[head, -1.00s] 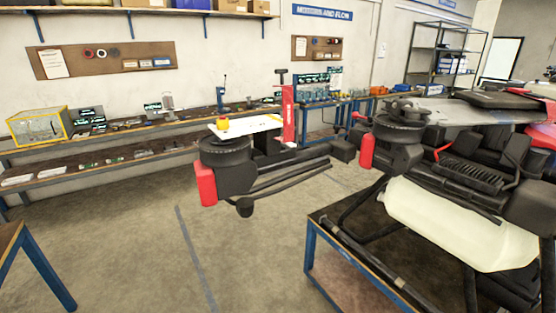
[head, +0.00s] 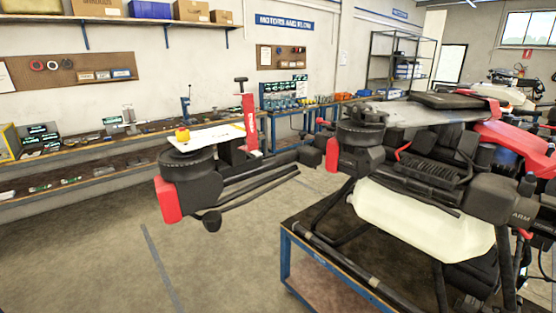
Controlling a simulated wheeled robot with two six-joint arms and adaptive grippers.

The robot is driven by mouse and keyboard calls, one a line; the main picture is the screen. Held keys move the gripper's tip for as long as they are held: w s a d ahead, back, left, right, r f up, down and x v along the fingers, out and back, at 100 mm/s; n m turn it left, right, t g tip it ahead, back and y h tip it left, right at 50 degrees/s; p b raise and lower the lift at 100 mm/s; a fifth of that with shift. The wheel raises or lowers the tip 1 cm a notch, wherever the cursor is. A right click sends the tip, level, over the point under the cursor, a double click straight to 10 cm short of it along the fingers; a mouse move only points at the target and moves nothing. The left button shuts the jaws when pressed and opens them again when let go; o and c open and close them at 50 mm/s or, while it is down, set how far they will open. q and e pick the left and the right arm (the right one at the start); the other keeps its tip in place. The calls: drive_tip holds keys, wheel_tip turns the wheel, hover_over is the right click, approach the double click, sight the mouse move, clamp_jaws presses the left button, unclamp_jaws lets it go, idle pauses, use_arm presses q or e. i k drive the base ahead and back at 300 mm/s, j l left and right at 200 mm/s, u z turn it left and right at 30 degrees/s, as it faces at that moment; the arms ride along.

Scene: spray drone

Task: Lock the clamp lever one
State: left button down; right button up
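The spray drone stands at the right, with a black body and a pale tank (head: 420,222). A black motor pod (head: 190,180) with a red end piece (head: 167,200) is at centre left, and dark tubes (head: 262,185) run from it toward the drone. A second motor pod (head: 358,140) sits closer to the body, with a red part (head: 332,154) beside it. I cannot pick out a clamp lever for certain at this size, nor tell whether one is open or locked. Neither of my grippers is in view.
The drone is on a blue-framed table (head: 284,262) at the lower right. A long workbench (head: 100,190) with parts runs along the back wall. A red upright tool (head: 249,120) stands behind the far pod. The floor (head: 100,260) at the lower left is clear.

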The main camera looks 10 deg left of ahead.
sight(319, 120)
drive_tip(key=i+j+z, duration=0.2)
drive_tip(key=j+z, duration=0.2)
drive_tip(key=j, duration=0.2)
drive_tip(key=i+j+z, duration=0.1)
drive_tip(key=j+z, duration=0.25)
drive_tip(key=j, duration=0.3)
drive_tip(key=j+z, duration=0.4)
drive_tip(key=j, duration=1.1)
drive_tip(key=k+j, duration=0.1)
drive_tip(key=j, duration=0.8)
drive_tip(key=k, duration=0.35)
drive_tip(key=j+z, duration=0.1)
drive_tip(key=j, duration=0.3)
drive_tip(key=i+j+z, duration=0.1)
drive_tip(key=j, duration=0.25)
drive_tip(key=i+j, duration=0.25)
drive_tip(key=i+j+z, duration=0.15)
drive_tip(key=j, duration=0.3)
drive_tip(key=i+j, duration=0.1)
drive_tip(key=j, duration=0.3)
drive_tip(key=i+j+z, duration=0.15)
drive_tip(key=j, duration=0.2)
drive_tip(key=i+j+z, duration=0.1)
drive_tip(key=i+j, duration=0.25)
drive_tip(key=i+j+z, duration=0.1)
drive_tip(key=i+j, duration=0.25)
drive_tip(key=j, duration=0.15)
drive_tip(key=i+j+z, duration=0.1)
drive_tip(key=i+j, duration=0.25)
drive_tip(key=j, duration=0.1)
